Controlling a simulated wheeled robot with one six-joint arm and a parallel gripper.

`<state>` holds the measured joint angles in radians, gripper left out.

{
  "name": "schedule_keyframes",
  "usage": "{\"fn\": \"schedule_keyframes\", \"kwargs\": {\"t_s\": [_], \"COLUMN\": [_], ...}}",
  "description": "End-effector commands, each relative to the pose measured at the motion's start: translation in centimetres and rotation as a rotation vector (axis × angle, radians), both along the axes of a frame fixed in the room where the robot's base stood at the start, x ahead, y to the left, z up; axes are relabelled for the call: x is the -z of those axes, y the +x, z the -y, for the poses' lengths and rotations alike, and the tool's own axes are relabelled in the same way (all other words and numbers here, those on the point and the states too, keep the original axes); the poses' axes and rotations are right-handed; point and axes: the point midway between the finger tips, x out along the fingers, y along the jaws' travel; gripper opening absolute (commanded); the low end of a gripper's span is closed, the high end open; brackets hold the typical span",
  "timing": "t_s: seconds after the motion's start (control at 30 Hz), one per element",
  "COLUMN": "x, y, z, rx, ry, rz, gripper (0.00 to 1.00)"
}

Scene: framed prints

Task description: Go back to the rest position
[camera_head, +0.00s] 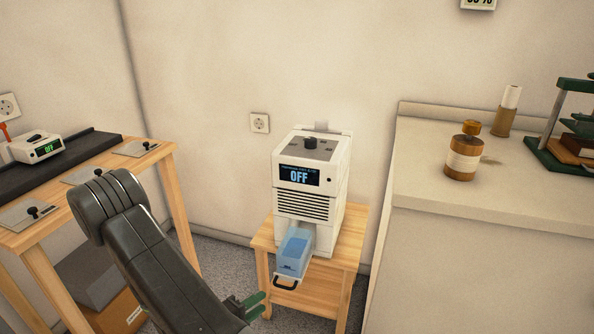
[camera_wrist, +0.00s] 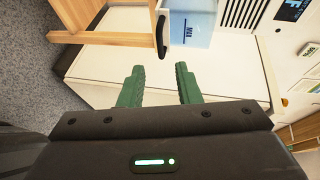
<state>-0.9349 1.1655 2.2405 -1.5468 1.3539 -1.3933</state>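My gripper (camera_wrist: 160,82) is open, its two green fingers apart with nothing between them. In the head view my gripper (camera_head: 250,304) is low, left of and in front of the small wooden stool (camera_head: 345,254). My dark arm reaches down from the left. A white machine (camera_head: 317,180) with a display reading OFF stands on the stool. A blue translucent tank (camera_head: 294,252) sticks out of its front, with a black handle (camera_head: 287,285). The tank (camera_wrist: 192,28) and handle (camera_wrist: 161,36) lie beyond the fingertips in the wrist view, apart from them.
A wooden table (camera_head: 165,152) at left holds metal plates and a small device (camera_head: 37,147) with a green display. A pale counter (camera_head: 490,195) at right holds a brown bottle (camera_head: 463,160) and a green stand (camera_head: 562,158). Boxes (camera_head: 95,275) sit below the table.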

Motion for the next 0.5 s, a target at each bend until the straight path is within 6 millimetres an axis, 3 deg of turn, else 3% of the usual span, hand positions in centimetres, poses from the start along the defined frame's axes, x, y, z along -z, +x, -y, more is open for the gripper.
{"fn": "schedule_keyframes", "kwargs": {"t_s": [0.5], "x": [1.2], "y": [3.8], "z": [3.5], "rx": [0.006], "ry": [0.002], "rz": [0.001], "gripper": [0.30]}}
